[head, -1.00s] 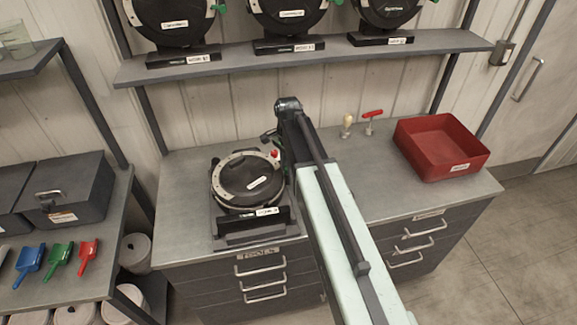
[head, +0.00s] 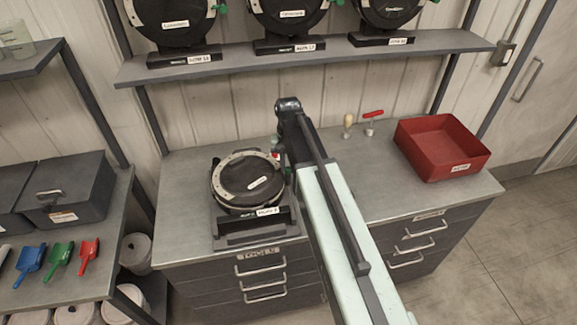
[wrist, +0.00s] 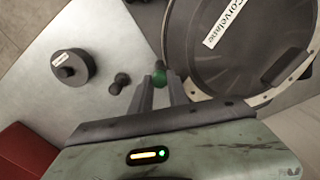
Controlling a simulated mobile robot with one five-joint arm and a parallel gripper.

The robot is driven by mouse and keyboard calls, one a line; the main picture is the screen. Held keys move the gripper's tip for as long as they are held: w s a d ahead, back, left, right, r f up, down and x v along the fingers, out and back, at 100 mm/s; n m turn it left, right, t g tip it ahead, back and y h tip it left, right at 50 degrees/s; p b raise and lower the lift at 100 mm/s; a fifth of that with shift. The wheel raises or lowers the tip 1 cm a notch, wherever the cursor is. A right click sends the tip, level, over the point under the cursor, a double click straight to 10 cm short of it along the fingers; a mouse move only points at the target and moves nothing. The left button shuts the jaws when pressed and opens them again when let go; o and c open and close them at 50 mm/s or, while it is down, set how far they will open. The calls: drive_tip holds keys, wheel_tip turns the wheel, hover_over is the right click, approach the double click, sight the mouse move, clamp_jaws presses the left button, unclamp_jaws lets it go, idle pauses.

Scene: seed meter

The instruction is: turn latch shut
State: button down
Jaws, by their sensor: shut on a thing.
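The seed meter (head: 240,185) stands on the bench, a round black housing with a pale rim and a white label. In the wrist view its dark disc (wrist: 235,65) fills the upper right. The latch's green knob (wrist: 160,78) shows at the disc's left edge. My gripper (wrist: 160,88) is shut on this knob, with one finger on each side. In the head view the gripper (head: 276,148) is at the meter's upper right edge, small and partly hidden by my arm. How far the latch is turned cannot be told.
A red tray (head: 435,168) stands at the bench's right. A tan-handled tool (head: 348,121) and a red-handled tool (head: 371,116) are at the back. More meters sit on the shelf (head: 225,65) above. The wrist view shows a labelled black round object (wrist: 72,67) and a small black knob (wrist: 120,80).

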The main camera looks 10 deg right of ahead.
sight(288, 168)
drive_tip(key=n, duration=0.4)
drive_tip(key=shift+n, duration=2.3)
drive_tip(key=c, duration=1.3)
unclamp_jaws()
drive_tip(key=shift+o, duration=0.2)
wheel_tip(288, 168, up, 8)
drive_tip(key=p, duration=0.8)
